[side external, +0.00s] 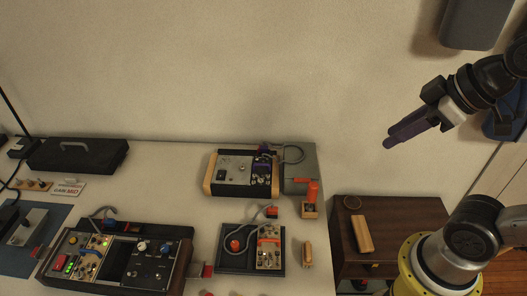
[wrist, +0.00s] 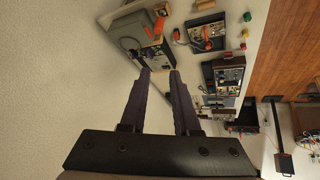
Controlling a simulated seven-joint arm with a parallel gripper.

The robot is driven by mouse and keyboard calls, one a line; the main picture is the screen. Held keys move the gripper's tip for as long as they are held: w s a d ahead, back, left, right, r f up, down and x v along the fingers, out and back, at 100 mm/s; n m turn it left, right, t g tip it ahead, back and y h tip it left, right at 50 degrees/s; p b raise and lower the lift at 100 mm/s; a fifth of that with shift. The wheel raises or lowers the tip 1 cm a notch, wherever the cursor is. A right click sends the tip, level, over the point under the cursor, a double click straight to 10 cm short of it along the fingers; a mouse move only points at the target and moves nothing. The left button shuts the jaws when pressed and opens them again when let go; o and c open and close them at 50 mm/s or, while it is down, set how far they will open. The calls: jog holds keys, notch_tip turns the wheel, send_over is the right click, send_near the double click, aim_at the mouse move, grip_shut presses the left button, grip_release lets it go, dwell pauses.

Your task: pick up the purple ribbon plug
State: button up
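A small purple piece (side external: 264,150), seemingly the ribbon plug, sits at the upper right of a device with wooden end cheeks (side external: 236,174), by a dark looping cable. It is too small to tell how it is seated. My gripper (side external: 389,143) is high in the air, right of the device and well apart from it. Its long fingers are also purple. In the wrist view my gripper (wrist: 159,70) has its fingertips apart with nothing between them. The wood-sided device (wrist: 157,56) shows beyond the tips there, and the plug cannot be made out clearly.
A grey box (side external: 299,162) stands just right of the device, with an orange-handled tool (side external: 312,193) nearby. A dark panel (side external: 236,257) and a larger console (side external: 169,266) lie in front. A brown cabinet (side external: 395,208) stands at right. The air around my gripper is clear.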

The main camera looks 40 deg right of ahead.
jog(key=w+r+n, duration=0.3)
jog(key=w+r, duration=0.2)
jog(key=w, duration=0.3)
jog(key=n+g+y, duration=0.2)
jog(key=g+y, duration=0.1)
send_over(264, 147)
jog(key=s+d, duration=0.2)
notch_tip(264, 147, down, 31)
jog(key=shift+x, duration=3.05)
jog(key=shift+s+d, duration=0.1)
grip_shut()
